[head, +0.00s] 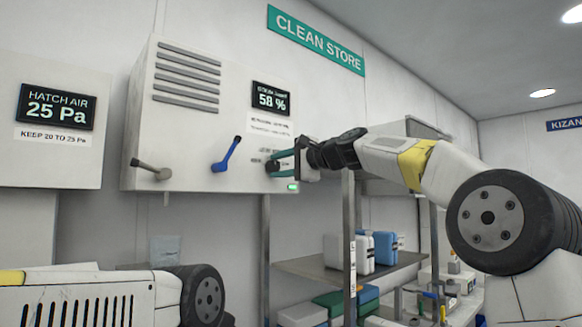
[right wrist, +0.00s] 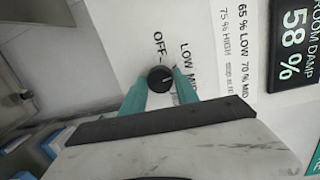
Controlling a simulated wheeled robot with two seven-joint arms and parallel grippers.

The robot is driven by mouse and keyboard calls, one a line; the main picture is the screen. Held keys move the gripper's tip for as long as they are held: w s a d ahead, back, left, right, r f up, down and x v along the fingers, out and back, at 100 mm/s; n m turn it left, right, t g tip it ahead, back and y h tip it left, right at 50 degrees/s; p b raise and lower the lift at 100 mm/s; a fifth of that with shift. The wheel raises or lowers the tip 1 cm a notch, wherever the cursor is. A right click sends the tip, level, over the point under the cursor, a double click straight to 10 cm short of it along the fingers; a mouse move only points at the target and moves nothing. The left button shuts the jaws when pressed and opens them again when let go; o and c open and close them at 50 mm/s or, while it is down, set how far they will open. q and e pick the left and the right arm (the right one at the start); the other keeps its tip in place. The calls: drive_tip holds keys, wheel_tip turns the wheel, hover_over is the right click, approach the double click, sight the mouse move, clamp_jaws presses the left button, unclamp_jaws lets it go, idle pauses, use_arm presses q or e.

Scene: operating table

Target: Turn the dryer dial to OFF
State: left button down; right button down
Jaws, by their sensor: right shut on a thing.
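The dryer (head: 140,110) is a white wall box with slotted vents. Its dial is a small round black knob (right wrist: 160,78) at the box's lower right. My right gripper (head: 275,163) reaches it from the right, its two teal fingers shut on the dial's sides. In the right wrist view the gripper (right wrist: 160,82) has one finger on each side of the knob. A small pale mark shows on the knob's face. The printed words OFF, LOW and part of MID stand above the knob; which one the mark meets is unclear. My left gripper is out of view; only part of its arm shows.
A blue lever (head: 227,154) and a grey lever (head: 151,170) stick out left of the dial. A display (head: 272,99) reads 58 %. A green light (head: 293,187) glows below the dial. Shelving (head: 300,266) with blue and white boxes stands below right.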

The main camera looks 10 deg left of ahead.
drive_tip(key=n, duration=0.6)
drive_tip(key=shift+a+f+h, duration=0.1)
drive_tip(key=shift+h, duration=0.3)
drive_tip(key=n+t, duration=0.1)
drive_tip(key=n, duration=0.4)
drive_tip(key=shift+f+n+h, duration=0.15)
drive_tip(key=shift+n+h, duration=0.25)
drive_tip(key=c, duration=0.9)
unclamp_jaws()
drive_tip(key=shift+s, duration=0.1)
drive_tip(key=shift+d+r, duration=0.2)
drive_tip(key=v, duration=0.7)
drive_tip(key=shift+s+d+f, duration=0.1)
drive_tip(key=shift+s, duration=0.15)
